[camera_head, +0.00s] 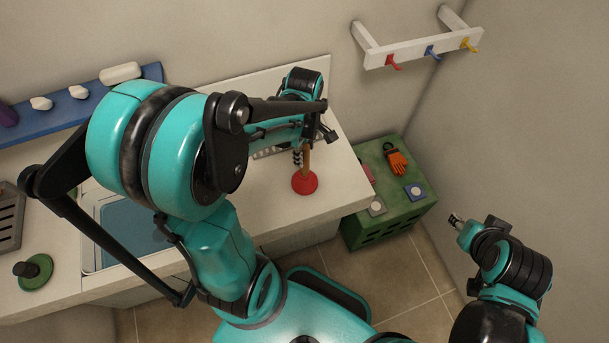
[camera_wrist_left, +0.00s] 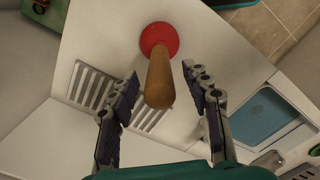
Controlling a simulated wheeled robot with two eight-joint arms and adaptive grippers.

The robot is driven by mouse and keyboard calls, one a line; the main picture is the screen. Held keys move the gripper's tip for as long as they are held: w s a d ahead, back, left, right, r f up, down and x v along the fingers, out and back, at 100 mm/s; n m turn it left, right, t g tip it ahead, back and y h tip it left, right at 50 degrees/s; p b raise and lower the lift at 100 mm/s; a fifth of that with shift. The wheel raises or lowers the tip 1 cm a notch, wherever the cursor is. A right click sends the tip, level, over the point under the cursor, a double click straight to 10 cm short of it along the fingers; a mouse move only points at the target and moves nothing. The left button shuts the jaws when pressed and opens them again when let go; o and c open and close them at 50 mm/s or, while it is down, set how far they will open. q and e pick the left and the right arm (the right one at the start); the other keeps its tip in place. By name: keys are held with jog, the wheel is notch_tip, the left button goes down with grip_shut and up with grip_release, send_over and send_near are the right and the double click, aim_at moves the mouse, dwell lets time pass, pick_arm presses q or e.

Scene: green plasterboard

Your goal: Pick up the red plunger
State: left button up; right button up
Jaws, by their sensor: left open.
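The red plunger (camera_head: 305,183) stands upright on the white counter, its red cup down and its wooden handle up. In the left wrist view the plunger (camera_wrist_left: 159,82) shows its brown handle pointing toward the camera. My left gripper (camera_wrist_left: 168,82) is open, with one finger on each side of the handle and a visible gap to both. In the head view my left gripper (camera_head: 310,148) is at the handle and partly hides it. My right gripper (camera_head: 456,222) is at the lower right, far from the plunger; its finger opening is too small to tell.
The white counter (camera_head: 340,190) is clear around the plunger. A sink (camera_head: 130,235) lies to its left, with a green round item (camera_head: 36,272) beyond. A hook rack (camera_head: 425,47) hangs above.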

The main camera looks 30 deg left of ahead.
pick_arm(q)
jog(key=shift+f, duration=0.95)
grip_shut()
